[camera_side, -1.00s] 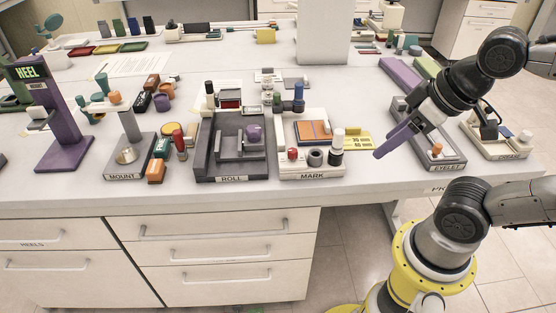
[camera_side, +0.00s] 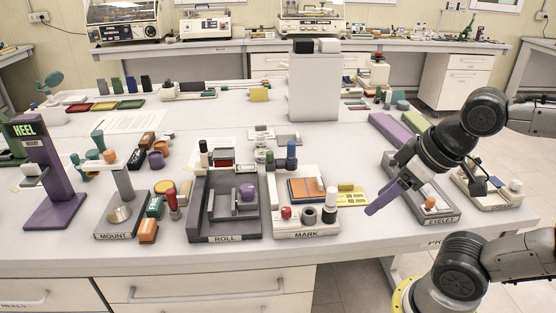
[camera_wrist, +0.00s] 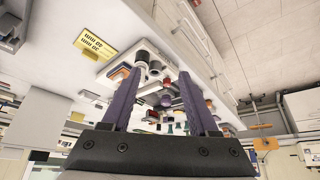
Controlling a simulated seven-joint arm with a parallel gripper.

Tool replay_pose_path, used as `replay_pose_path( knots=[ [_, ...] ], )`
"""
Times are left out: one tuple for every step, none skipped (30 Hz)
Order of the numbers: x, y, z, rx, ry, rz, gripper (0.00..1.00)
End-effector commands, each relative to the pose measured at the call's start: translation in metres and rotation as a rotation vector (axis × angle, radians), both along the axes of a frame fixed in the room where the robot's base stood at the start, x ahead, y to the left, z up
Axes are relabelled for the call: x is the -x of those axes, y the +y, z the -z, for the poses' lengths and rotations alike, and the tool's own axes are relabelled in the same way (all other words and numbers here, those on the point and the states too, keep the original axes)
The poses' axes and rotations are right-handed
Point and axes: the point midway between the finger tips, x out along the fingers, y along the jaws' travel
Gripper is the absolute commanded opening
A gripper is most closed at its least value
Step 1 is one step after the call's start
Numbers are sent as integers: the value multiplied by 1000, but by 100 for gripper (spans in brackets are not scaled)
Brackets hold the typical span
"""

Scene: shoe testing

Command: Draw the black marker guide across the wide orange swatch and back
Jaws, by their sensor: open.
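The orange swatch (camera_side: 305,189) lies framed on the white MARK tray (camera_side: 282,231), near the table's front edge. A black ring-like piece (camera_side: 309,216) and an upright piece with a white top and black base (camera_side: 331,200) stand in front and to the right of it. I cannot tell which is the marker guide. My gripper (camera_side: 371,210) has purple fingers and hangs right of the tray, apart from it. In the wrist view my gripper (camera_wrist: 157,88) is open and empty, with the MARK tray pieces seen beyond and between the fingers.
A red knob (camera_side: 286,213) is left of the black ring. A yellow card (camera_side: 351,195) lies right of the tray. The grey ROLL tray (camera_side: 225,238) stands close on the left, the EYELET tray (camera_side: 440,216) on the right beside my gripper.

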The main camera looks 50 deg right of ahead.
Motion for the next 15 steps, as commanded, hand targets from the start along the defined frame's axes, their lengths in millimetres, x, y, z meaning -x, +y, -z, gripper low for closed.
replay_pose_path(
  knots=[
    [0, 0, 0, 0, 0, -1, 57],
    [0, 0, 0, 2, 2, -4, 57],
    [2, 0, 1, 4, 12, -7, 57],
    [5, 0, 2, 6, 25, -11, 57],
    [7, 0, 2, 8, 36, -15, 57],
    [7, 0, -7, 10, 37, -22, 57],
    [6, 0, -15, 13, 32, -26, 57],
    [4, 0, -24, 16, 29, -31, 57],
    [-1, 0, -37, 19, 30, -38, 57],
    [-5, 0, -47, 23, 35, -42, 57],
    [-10, 0, -57, 25, 40, -46, 57],
    [-18, -1, -71, 28, 48, -51, 57],
    [-24, -2, -82, 31, 57, -54, 57],
    [-31, -2, -92, 33, 66, -56, 57],
    [-41, -3, -105, 36, 78, -59, 57]
  ],
)
